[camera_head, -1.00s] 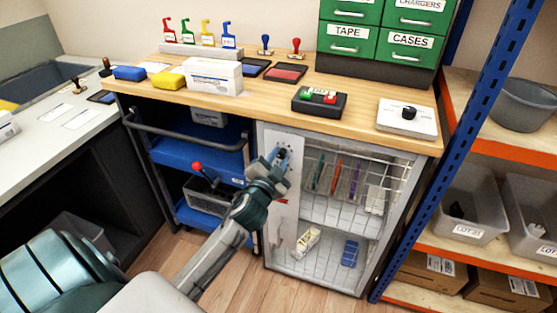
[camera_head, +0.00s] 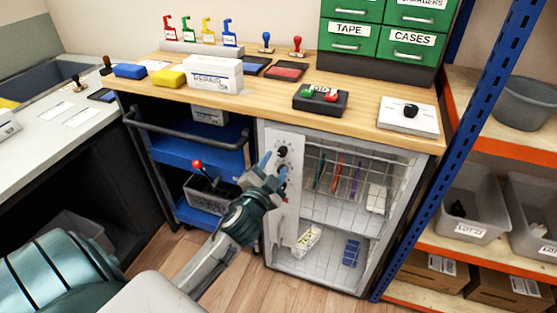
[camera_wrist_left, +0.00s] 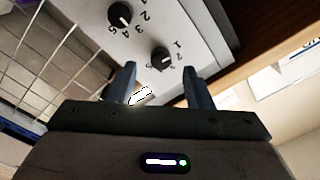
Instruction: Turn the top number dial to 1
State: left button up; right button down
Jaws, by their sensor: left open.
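A white panel (camera_head: 284,215) with black dials is on the left part of the wire-fronted cabinet. The top black dial (camera_head: 282,151) shows just above my left gripper (camera_head: 274,167). The gripper is open, its two blue fingers close to the panel below that dial. The left wrist view shows two black dials, one farther (camera_wrist_left: 120,15) and one nearer (camera_wrist_left: 161,58), with printed numbers around them. A small white arrow-like shape (camera_wrist_left: 140,96) shows between the fingers. My right gripper is out of view.
Wire baskets (camera_head: 345,185) with pens and small items sit right of the panel. A blue cart (camera_head: 195,160) with a red-topped lever (camera_head: 197,164) stands to the left. The wooden worktop (camera_head: 270,100) overhangs above, holding a button box (camera_head: 320,99) and a white dial box (camera_head: 408,115).

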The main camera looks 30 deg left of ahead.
pick_arm(q)
jog(key=v, duration=0.7)
jog(key=shift+b, duration=0.4)
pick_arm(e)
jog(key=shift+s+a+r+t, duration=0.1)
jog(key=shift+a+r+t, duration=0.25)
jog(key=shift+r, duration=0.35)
